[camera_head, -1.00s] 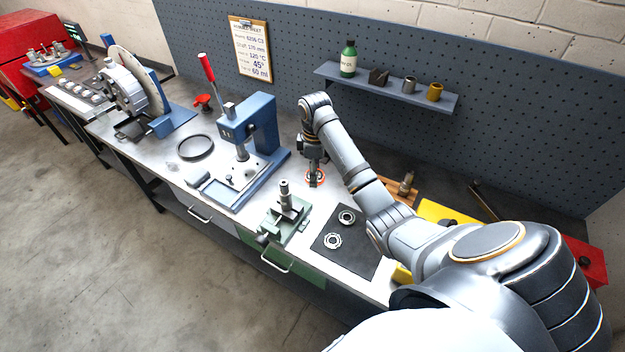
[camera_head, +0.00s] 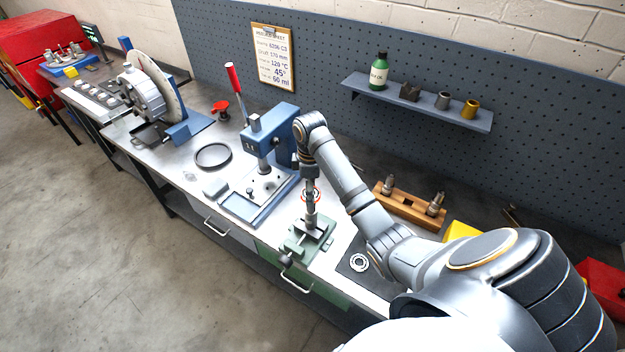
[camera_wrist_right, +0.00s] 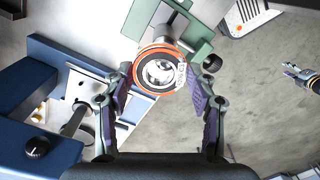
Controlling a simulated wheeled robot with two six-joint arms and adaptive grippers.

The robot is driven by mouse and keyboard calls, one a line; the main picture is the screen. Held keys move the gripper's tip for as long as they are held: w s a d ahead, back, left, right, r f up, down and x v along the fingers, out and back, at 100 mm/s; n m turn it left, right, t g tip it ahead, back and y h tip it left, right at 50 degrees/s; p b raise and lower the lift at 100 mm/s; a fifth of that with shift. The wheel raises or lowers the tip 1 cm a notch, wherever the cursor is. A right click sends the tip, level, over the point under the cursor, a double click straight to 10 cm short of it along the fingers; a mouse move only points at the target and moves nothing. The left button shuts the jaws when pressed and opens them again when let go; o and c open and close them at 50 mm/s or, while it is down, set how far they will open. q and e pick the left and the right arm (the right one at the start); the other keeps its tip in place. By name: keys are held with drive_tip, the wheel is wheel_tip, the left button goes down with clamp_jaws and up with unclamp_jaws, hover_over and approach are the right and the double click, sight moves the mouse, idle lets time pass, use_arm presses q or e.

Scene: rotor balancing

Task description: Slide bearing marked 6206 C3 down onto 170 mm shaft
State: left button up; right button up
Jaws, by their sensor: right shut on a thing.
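My right gripper (camera_head: 310,178) is shut on a bearing (camera_head: 311,196) with an orange-red rim, directly over the green vise (camera_head: 294,246). The vise holds a grey upright shaft (camera_head: 310,222). In the right wrist view the bearing (camera_wrist_right: 160,68) sits between the purple-padded fingers of my right gripper (camera_wrist_right: 163,88), with small unreadable marking on its face. A dark gripper-like part (camera_wrist_right: 298,74), probably my left gripper, is far right, above the floor.
The blue press (camera_head: 270,140) with its red lever stands close left of my right gripper. A dark mat with a loose bearing (camera_head: 358,262) lies to the right, partly behind my arm. A wooden rack (camera_head: 408,206) stands behind. A black ring (camera_head: 213,156) lies left.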

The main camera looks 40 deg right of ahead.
drive_tip(key=shift+f, duration=0.1)
drive_tip(key=shift+s+a, duration=0.1)
drive_tip(key=shift+s, duration=0.15)
drive_tip(key=shift+s+a+r, duration=0.15)
drive_tip(key=shift+s+r, duration=0.05)
drive_tip(key=shift+w, duration=0.1)
drive_tip(key=shift+w+d+f, duration=0.15)
drive_tip(key=shift+d, duration=0.1)
drive_tip(key=shift+a, duration=0.1)
use_arm(q)
drive_tip(key=shift+s+a, duration=0.1)
drive_tip(key=shift+a, duration=0.15)
use_arm(e)
drive_tip(key=shift+a, duration=0.1)
use_arm(q)
drive_tip(key=shift+s+f, duration=0.1)
drive_tip(key=shift+s, duration=0.15)
use_arm(e)
drive_tip(key=shift+s, duration=0.2)
